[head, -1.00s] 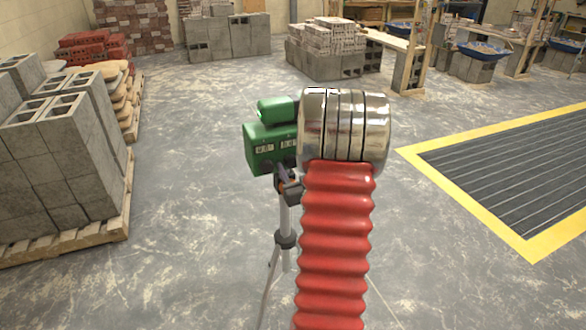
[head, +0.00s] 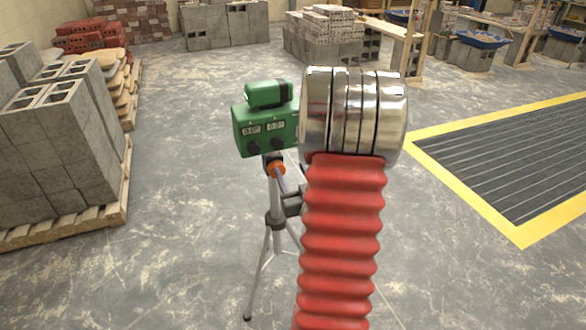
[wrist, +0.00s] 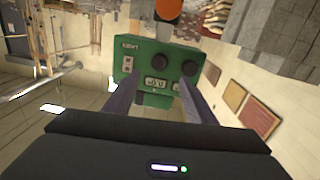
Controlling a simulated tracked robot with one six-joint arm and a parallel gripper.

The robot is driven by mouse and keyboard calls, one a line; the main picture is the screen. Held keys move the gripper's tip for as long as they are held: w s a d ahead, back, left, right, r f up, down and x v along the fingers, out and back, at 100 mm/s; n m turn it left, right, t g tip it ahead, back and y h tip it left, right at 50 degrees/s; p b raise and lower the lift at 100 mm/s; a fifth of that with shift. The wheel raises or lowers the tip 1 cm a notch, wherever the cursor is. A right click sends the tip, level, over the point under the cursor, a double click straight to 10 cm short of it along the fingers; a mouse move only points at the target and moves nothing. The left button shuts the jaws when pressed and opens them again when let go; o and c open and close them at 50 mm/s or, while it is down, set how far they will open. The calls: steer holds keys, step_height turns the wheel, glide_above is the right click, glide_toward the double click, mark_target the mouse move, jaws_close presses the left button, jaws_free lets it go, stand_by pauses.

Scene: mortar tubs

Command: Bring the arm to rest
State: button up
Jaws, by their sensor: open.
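The task names no object besides my own arm. My arm, with red ribbed bellows and a shiny metal joint, rises through the middle of the head view and hides much of my gripper. In the wrist view my gripper (wrist: 157,80) has two grey fingers standing apart, with nothing seen held between them. Beyond the fingers is a green instrument (wrist: 160,84) with dials and small displays. In the head view the green instrument (head: 266,128) sits on a tripod (head: 276,222), left of my arm. I cannot tell whether any finger touches it.
An orange knob (head: 277,168) is on the tripod below the instrument. Grey blocks (head: 62,150) stand on a pallet at left. A yellow-edged dark grate (head: 505,165) lies at right. Blue tubs (head: 482,38) stand at the back. Floor between is clear.

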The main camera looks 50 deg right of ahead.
steer(key=shift+s+a, duration=0.15)
steer(key=shift+s, duration=0.15)
stand_by(0.5)
steer(key=s+a+f+m+g+y, duration=0.1)
steer(key=s+a+f+g+y, duration=0.1)
steer(key=s+f+g, duration=0.4)
steer(key=s+a+f+g+y, duration=0.1)
steer(key=a+f+g+y, duration=0.15)
steer(key=f, duration=0.45)
steer(key=s+a+r+n+y, duration=0.1)
steer(key=a+r+n, duration=0.1)
steer(key=a+r, duration=0.5)
steer(key=s+a+r+n+y, duration=0.1)
steer(key=a+r, duration=0.7)
steer(key=a, duration=0.9)
steer(key=s+a+r+n+y, duration=0.1)
steer(key=a+r+n+y, duration=0.2)
steer(key=a+r, duration=0.4)
steer(key=a+n+g, duration=0.1)
steer(key=a, duration=0.4)
steer(key=shift+a+r, duration=0.25)
steer(key=shift+a, duration=0.1)
